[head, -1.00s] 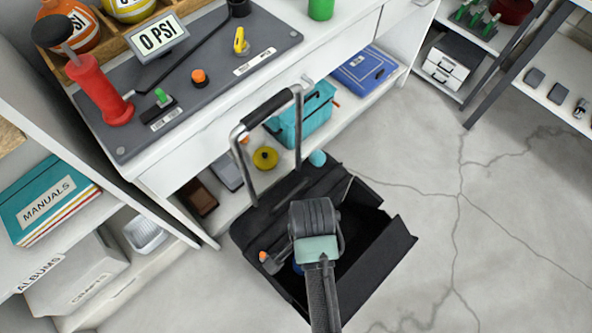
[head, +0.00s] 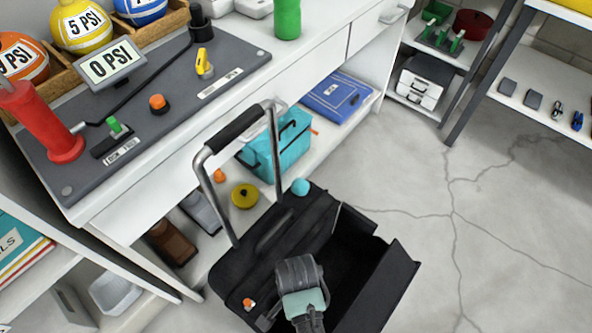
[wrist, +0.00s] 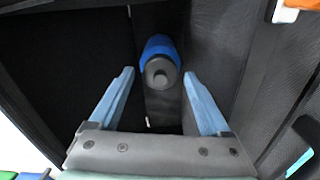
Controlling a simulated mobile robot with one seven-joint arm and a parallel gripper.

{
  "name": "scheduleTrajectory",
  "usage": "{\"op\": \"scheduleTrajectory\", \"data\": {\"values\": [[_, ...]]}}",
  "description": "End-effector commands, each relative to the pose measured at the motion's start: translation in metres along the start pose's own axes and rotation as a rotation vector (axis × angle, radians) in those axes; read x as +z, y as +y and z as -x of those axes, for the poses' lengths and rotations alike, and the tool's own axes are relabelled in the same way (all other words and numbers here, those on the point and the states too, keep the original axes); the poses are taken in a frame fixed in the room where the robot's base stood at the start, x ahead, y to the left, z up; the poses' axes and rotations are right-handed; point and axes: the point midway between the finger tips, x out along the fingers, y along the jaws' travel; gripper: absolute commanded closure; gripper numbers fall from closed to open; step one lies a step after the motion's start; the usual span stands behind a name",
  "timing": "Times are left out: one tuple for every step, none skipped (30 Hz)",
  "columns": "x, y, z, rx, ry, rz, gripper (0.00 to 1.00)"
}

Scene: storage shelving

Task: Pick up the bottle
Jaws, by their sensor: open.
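A blue bottle (wrist: 161,62) with a grey cap shows in the wrist view. It lies or stands deep inside the open black toolbox (head: 400,283), its cap end towards the camera. My gripper (wrist: 158,78) is open, with its two light-blue fingers apart. In the picture the bottle appears between and just beyond the fingertips, and nothing is held. In the head view my wrist covers part of the toolbox, and the fingers and the bottle are hidden.
The toolbox walls surround the fingers, and its raised handle (head: 236,128) stands left of my arm. Behind is a workbench with a grey panel (head: 140,140) and a green cylinder (head: 287,18). A teal box (head: 285,148) sits on its lower shelf. Floor at right is clear.

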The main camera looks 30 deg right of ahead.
Motion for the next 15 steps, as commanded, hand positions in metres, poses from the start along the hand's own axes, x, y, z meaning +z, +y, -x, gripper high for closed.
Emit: {"op": "scheduleTrajectory", "data": {"values": [[0.000,0.000,-0.008,0.002,-0.001,0.000,0.19],[0.000,0.000,-0.013,0.002,-0.001,0.000,0.19],[0.000,0.000,-0.021,0.002,-0.001,0.000,0.19],[0.000,0.001,-0.027,0.002,-0.001,0.000,0.19],[0.000,0.001,-0.033,0.002,-0.001,0.000,0.19],[0.000,0.001,-0.039,0.002,-0.001,0.000,0.19],[0.000,0.001,-0.044,0.002,-0.001,0.000,0.19],[0.000,0.000,-0.048,0.001,0.000,0.000,0.19],[0.000,0.000,-0.053,0.001,0.000,0.000,0.19],[0.000,0.000,-0.055,0.001,0.000,0.000,0.19],[0.000,0.000,-0.058,0.001,0.000,0.000,0.19],[0.000,0.000,-0.059,0.001,0.000,0.000,0.19],[0.000,0.000,-0.060,0.000,0.000,0.000,0.19],[0.000,0.000,-0.060,0.000,0.000,0.000,0.19],[0.000,0.000,-0.060,0.000,0.001,0.000,0.19]]}}
